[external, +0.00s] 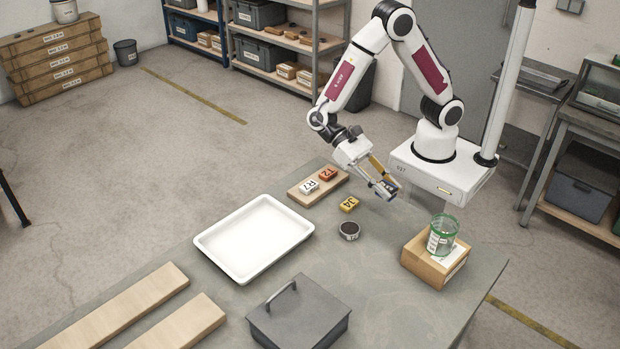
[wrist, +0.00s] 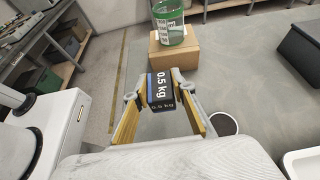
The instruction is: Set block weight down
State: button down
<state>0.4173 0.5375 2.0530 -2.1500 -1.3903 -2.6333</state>
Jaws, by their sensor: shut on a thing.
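My gripper (external: 384,187) is shut on a dark block weight with a blue stripe (external: 390,193), held above the table near my base. In the wrist view the block (wrist: 161,90) sits between the fingertips, and its label reads "0.5 kg". I cannot tell its exact height above the grey table (external: 375,285). A cardboard box (external: 428,265) on the table's right side has a green-rimmed clear container (external: 443,235) on top; both also show ahead of the block in the wrist view.
A yellow tag block (external: 348,204) and a round dark dish (external: 349,230) lie left of my gripper. A wooden board (external: 305,196) bears white and red tag blocks. A white tray (external: 208,243), a grey lidded box (external: 300,315) and planks (external: 130,300) lie further left. The table's middle right is bare.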

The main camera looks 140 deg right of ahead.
jog(key=shift+w, duration=0.1)
jog(key=w+a+f, duration=0.1)
jog(key=w+a, duration=0.2)
jog(key=w, duration=0.5)
jog(key=r+m+t, duration=0.2)
jog(key=m+t, duration=0.2)
jog(key=t, duration=0.1)
send_over(387, 328)
jog(key=shift+f+h, duration=0.25)
jog(key=shift+h, duration=0.15)
jog(key=shift+f, duration=3.15)
jog(key=shift+f, duration=1.85)
